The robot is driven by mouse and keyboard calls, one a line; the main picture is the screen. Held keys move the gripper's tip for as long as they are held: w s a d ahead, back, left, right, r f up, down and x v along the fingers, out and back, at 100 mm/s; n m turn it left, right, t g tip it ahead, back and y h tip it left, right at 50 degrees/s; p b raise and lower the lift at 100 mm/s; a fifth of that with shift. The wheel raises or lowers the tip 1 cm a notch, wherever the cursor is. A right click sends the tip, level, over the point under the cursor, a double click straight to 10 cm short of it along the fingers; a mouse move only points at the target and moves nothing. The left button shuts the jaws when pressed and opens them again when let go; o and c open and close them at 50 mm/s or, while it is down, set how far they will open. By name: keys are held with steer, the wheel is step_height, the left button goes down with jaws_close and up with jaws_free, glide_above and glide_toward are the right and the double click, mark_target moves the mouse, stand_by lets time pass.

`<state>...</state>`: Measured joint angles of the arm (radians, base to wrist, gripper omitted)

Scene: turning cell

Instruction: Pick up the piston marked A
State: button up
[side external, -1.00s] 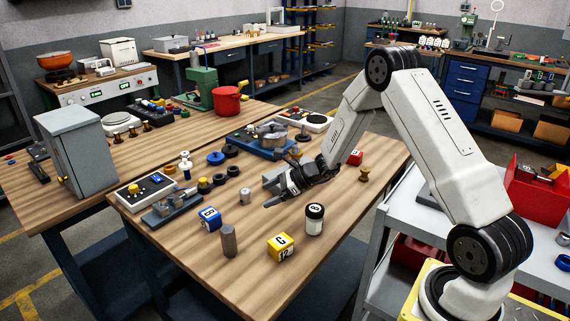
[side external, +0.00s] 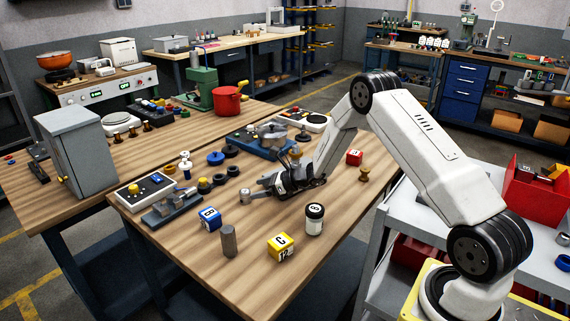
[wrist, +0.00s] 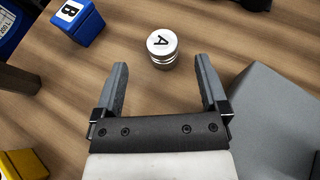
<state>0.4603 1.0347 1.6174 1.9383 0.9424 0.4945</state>
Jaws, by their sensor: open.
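The piston marked A (wrist: 162,48) is a short silver cylinder with a black A on its white top. It stands upright on the wooden table. In the side view the piston (side external: 245,196) is just left of my gripper's tips. My gripper (wrist: 160,85) is open and empty. In the wrist view its two fingers point toward the piston, which lies just beyond the tips and between their lines. In the side view my gripper (side external: 256,191) is low over the table; whether a finger touches the piston I cannot tell.
A blue box marked B (wrist: 77,22) is left of the piston in the wrist view. A yellow box (wrist: 22,164) is at lower left. A grey block (wrist: 275,115) lies right of my gripper.

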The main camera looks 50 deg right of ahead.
mark_target(246, 191)
steer(key=shift+x, duration=1.1)
steer(key=shift+x, duration=2.6)
jaws_close()
